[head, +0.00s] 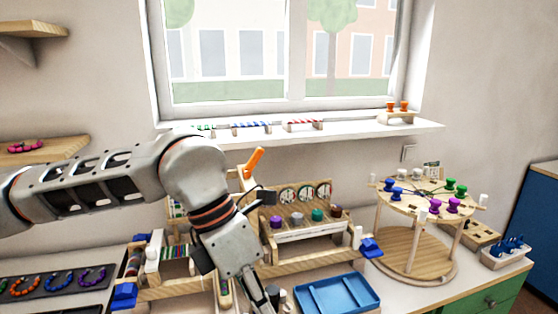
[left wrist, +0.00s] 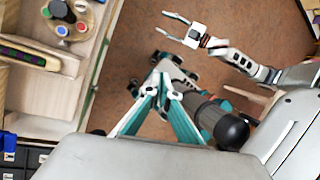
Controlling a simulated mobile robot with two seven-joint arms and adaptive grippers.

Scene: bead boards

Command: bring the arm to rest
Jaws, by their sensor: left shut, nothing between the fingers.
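My left arm (head: 205,180) comes in from the left and bends down in front of the shelf unit. Its gripper (head: 268,300) hangs at the bottom edge of the head view, partly cut off. In the left wrist view the teal-sided fingers of my left gripper (left wrist: 160,88) meet, shut and empty, above the brown floor. My right gripper (left wrist: 182,32) shows at the top of the left wrist view, its two fingers apart with nothing between them. It is outside the head view.
A blue tray (head: 337,293) lies on the table right of my left gripper. A round two-tier wooden stand (head: 418,264) with coloured pegs is farther right. A wooden rack (head: 310,236) with coloured knobs stands behind. A dark bead board (head: 56,284) lies left. Open floor (left wrist: 130,50) shows beside the table.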

